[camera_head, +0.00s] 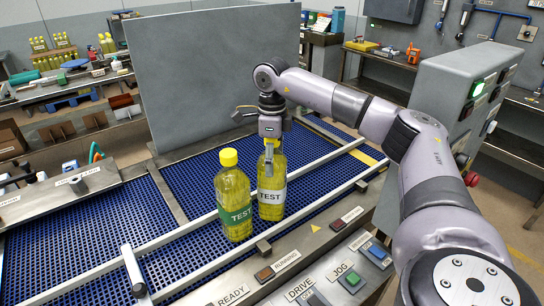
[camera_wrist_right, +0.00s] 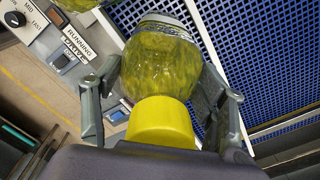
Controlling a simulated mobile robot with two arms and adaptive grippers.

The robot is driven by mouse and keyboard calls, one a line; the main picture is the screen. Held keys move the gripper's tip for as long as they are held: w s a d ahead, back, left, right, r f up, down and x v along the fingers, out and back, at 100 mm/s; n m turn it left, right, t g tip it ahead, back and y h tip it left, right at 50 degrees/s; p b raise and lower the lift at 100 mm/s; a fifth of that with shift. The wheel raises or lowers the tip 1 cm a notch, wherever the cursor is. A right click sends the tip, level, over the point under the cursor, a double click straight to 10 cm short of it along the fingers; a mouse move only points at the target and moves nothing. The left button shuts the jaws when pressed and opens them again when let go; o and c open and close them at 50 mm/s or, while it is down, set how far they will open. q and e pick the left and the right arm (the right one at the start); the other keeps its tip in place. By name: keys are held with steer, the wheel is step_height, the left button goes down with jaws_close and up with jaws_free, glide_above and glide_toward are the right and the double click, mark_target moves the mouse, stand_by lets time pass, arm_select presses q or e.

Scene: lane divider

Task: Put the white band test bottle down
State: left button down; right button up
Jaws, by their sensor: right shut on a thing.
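The white band test bottle (camera_head: 271,197) holds yellow-green liquid and is upright over the blue conveyor, between the two metal rails. My right gripper (camera_head: 271,160) is shut on its upper part from above and hides some of its neck. In the right wrist view, the bottle (camera_wrist_right: 158,65) with its yellow cap sits between the fingers of the right gripper (camera_wrist_right: 160,82). I cannot tell whether its base touches the belt. A green band test bottle (camera_head: 233,190) stands close beside it on the left. My left gripper is not in view.
The blue conveyor belt (camera_head: 110,225) has metal guide rails (camera_head: 325,157) along the lane. A grey panel (camera_head: 215,75) stands behind. A control strip with buttons (camera_head: 265,274) runs along the front. A grey cabinet (camera_head: 450,90) stands at the right. The belt left of the bottles is clear.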

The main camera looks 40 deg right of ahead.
steer(key=shift+r, duration=0.1)
steer(key=o, duration=1.9)
steer(key=shift+o, duration=0.2)
